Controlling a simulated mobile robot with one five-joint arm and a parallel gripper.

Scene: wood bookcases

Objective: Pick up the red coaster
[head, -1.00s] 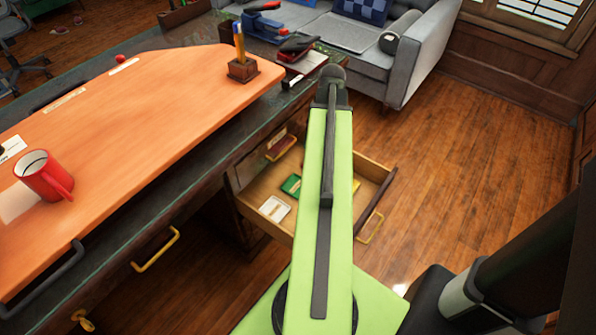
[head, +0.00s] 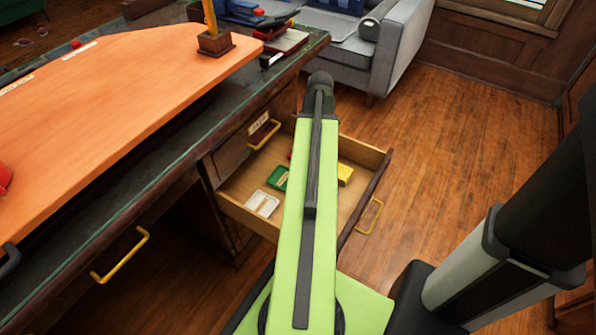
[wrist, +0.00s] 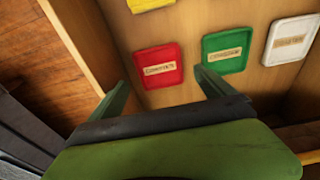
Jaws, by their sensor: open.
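The red coaster (wrist: 158,66) lies in the open drawer (head: 352,212), flat on its floor, with a pale label across its middle. In the wrist view my gripper (wrist: 163,84) is open and empty, its two green fingers apart on either side of the coaster's near edge. I cannot tell how far above the coaster the fingertips are. In the head view my green arm hides the gripper and nearly all of the red coaster.
A green coaster (wrist: 226,50), a white coaster (wrist: 290,38) and a yellow coaster (wrist: 150,4) lie in the same drawer. The drawer's walls stand close around. The desk (head: 140,110) is to the left. The floor (head: 450,150) at the right is clear.

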